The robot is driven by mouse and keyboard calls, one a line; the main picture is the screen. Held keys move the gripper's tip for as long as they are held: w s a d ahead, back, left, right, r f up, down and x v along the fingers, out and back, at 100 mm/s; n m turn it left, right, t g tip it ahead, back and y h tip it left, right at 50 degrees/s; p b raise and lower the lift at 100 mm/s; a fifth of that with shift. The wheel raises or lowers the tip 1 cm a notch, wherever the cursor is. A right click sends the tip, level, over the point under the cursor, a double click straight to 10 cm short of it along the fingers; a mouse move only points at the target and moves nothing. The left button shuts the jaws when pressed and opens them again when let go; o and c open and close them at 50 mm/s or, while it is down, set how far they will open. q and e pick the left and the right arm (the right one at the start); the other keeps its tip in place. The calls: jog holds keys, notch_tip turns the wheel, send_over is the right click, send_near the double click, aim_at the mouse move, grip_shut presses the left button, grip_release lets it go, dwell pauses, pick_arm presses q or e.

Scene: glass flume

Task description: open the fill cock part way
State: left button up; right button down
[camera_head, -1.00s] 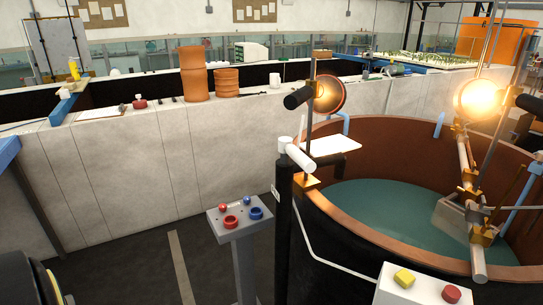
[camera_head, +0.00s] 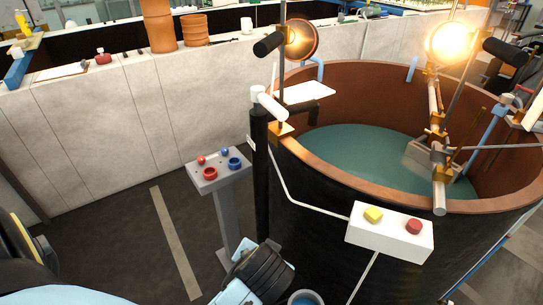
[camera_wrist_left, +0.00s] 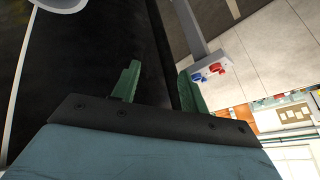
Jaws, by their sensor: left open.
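I cannot tell for certain which part is the fill cock. A white lever-like handle (camera_head: 268,104) sits on top of a black post (camera_head: 261,165) beside the round tank (camera_head: 340,175) in the head view. My left gripper (camera_wrist_left: 158,85) is open and empty in the left wrist view, its green fingers apart against dark surfaces. The head view shows part of my left arm at the bottom, below the white handle; the fingertips do not show there. My right gripper is not in view.
A grey pedestal (camera_head: 217,176) with red and blue controls stands left of the post; it also shows in the wrist view (camera_wrist_left: 209,66). A white box (camera_head: 390,232) with yellow and red buttons is at the tank's front. Lit lamps hang over the tank. Floor left of the pedestal is clear.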

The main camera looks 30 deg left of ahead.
pick_arm(q)
jog(key=w+d+r+n+t+y, duration=0.1)
jog(key=w+r+n+y, duration=0.2)
jog(key=r, duration=0.4)
jog(key=w+r+n+t+y, duration=0.1)
jog(key=w+r+y, duration=0.1)
jog(key=w+r, duration=0.4)
jog(key=n+y, duration=0.6)
jog(key=n, duration=0.1)
send_near(272, 107)
jog(key=shift+m+t, duration=0.3)
jog(key=shift+t, duration=0.1)
jog(key=p+x, duration=0.1)
jog(key=x, duration=0.3)
jog(key=p+x, duration=0.1)
jog(key=x, duration=0.3)
jog(key=f+x, duration=0.1)
jog(key=x, duration=0.3)
jog(key=shift+w+d+f+p, duration=0.1)
jog(key=shift+w+d+p, duration=0.1)
jog(key=shift+p, duration=0.2)
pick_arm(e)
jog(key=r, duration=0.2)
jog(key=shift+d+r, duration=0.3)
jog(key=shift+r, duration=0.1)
pick_arm(q)
grip_shut()
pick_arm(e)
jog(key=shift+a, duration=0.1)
